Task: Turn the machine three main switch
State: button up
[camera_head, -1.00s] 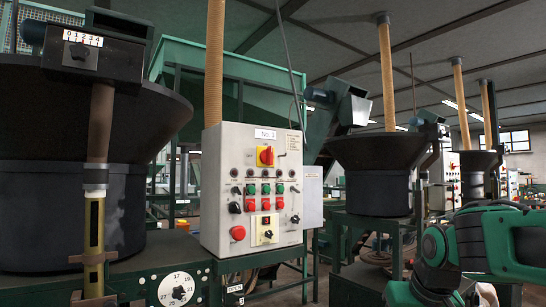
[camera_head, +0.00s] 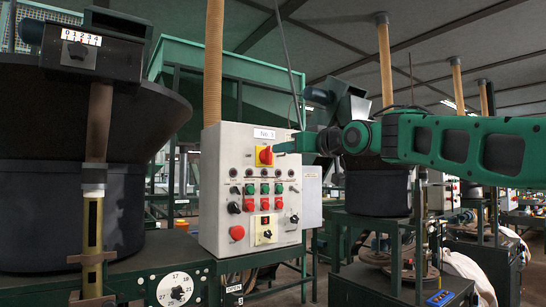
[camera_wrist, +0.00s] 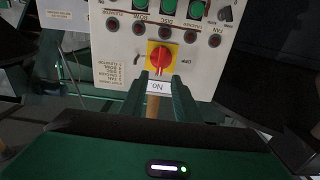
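The main switch (camera_head: 265,155) is a red rotary knob on a yellow plate, high on a light grey control box (camera_head: 222,190). The number on the box's "No." label (camera_head: 264,133) is too small to read surely. My gripper (camera_head: 277,147) reaches in from the right, its tips just right of the switch in the head view. In the wrist view the panel is upside down and the red knob (camera_wrist: 160,57) lies just beyond and between the two green fingertips (camera_wrist: 159,78). The fingers are apart with nothing between them. I cannot tell whether they touch the knob.
Below the switch are several buttons (camera_head: 265,195), black knobs and a red emergency stop (camera_head: 237,233). A large black bowl (camera_head: 50,120) stands left of the box. A dark bowl machine (camera_head: 378,190) stands behind my arm at right.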

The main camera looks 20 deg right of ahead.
aim_at(268, 156)
jog(key=x, duration=0.6)
jog(key=shift+w, duration=0.35)
jog(key=shift+c, duration=0.6)
grip_shut()
